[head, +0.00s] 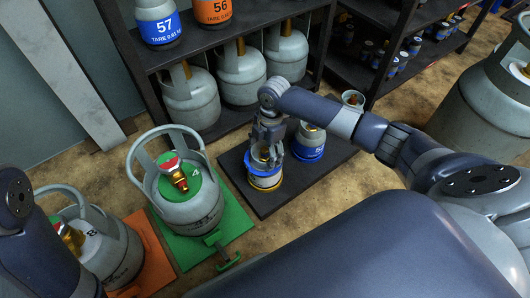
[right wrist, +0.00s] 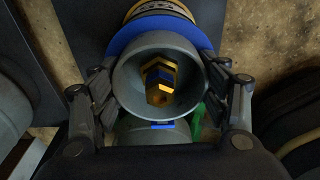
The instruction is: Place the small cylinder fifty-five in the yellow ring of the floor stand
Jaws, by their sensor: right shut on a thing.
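My right gripper (head: 267,146) is shut on the collar of a small grey cylinder with a blue band (head: 264,170). The right wrist view looks down into its grey collar (right wrist: 128,82), with a brass valve inside and a finger (right wrist: 96,98) on each side. The cylinder looks upright. Its number is not readable. The yellow ring (head: 265,187) of the black floor stand (head: 236,165) shows around or just below its base. I cannot tell whether the base rests on the stand. A second small blue-banded cylinder (head: 308,144) stands beside it. My left gripper is out of view.
A large cylinder with a green top (head: 193,203) stands on a green plate (head: 240,223) left of the stand. Another (head: 113,252) stands on an orange plate (head: 158,262). A dark shelf (head: 205,55) with several cylinders stands behind. A big grey tank (head: 475,100) is at right.

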